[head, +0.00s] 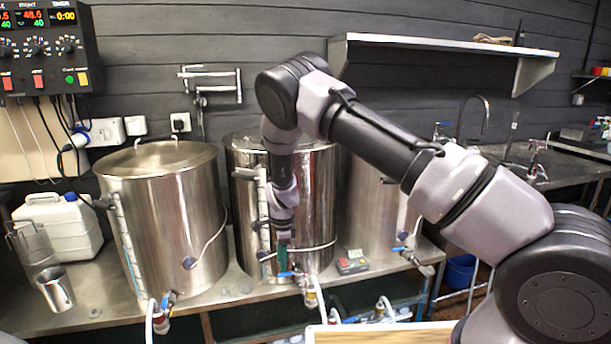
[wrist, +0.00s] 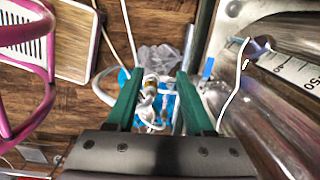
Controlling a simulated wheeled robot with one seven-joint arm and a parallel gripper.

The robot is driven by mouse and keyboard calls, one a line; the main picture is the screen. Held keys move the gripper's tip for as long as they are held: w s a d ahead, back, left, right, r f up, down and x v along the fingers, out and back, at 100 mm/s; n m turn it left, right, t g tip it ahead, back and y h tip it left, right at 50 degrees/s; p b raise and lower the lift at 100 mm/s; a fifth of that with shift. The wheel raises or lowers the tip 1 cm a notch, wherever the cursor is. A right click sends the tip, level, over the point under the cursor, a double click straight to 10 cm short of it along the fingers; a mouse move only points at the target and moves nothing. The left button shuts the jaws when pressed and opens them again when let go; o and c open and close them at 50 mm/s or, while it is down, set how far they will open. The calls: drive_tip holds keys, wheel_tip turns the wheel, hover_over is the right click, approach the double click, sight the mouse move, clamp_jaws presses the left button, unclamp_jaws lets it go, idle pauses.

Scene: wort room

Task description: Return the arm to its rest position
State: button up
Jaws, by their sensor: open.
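My arm reaches in from the right side of the head view, bends at a raised elbow and hangs down in front of the middle steel kettle (head: 318,180). My gripper (head: 284,262) points downward at its end, close to that kettle's front. In the wrist view my gripper (wrist: 160,100) shows two green fingers spread apart with nothing held between them. Below and beyond the fingers are a valve and hoses (wrist: 150,92) over a blue object. I cannot tell from these frames whether the fingers touch the kettle.
A left kettle (head: 165,220) and a right kettle (head: 375,205) stand on the steel bench (head: 235,288). A small red and grey device (head: 351,262) lies by the middle kettle. A pink frame (wrist: 45,85) shows at the wrist view's left.

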drive_tip(key=w+d+r+n+t+y, duration=0.1)
drive_tip(key=d+r, duration=0.3)
drive_tip(key=r, duration=0.7)
drive_tip(key=w+d+r+n+y, duration=0.1)
drive_tip(key=d+r, duration=0.3)
drive_tip(key=r, duration=0.7)
drive_tip(key=s+d+r+n+t+y, duration=0.1)
drive_tip(key=s+d+r, duration=0.1)
drive_tip(key=d+r, duration=0.45)
drive_tip(key=s+d+r+n, duration=0.1)
drive_tip(key=s+d+r, duration=0.2)
drive_tip(key=r, duration=0.6)
drive_tip(key=s+d+r+n+t, duration=0.1)
drive_tip(key=s+d+r+n, duration=0.1)
drive_tip(key=s+d+r, duration=0.2)
drive_tip(key=s+d+r+n+t+h, duration=0.1)
drive_tip(key=s+d+r, duration=0.3)
drive_tip(key=s, duration=0.7)
drive_tip(key=s+d+r+n+t, duration=0.3)
drive_tip(key=s+d+r, duration=0.1)
drive_tip(key=s+d, duration=0.3)
drive_tip(key=shift+s+h, duration=0.3)
drive_tip(key=shift+s, duration=0.05)
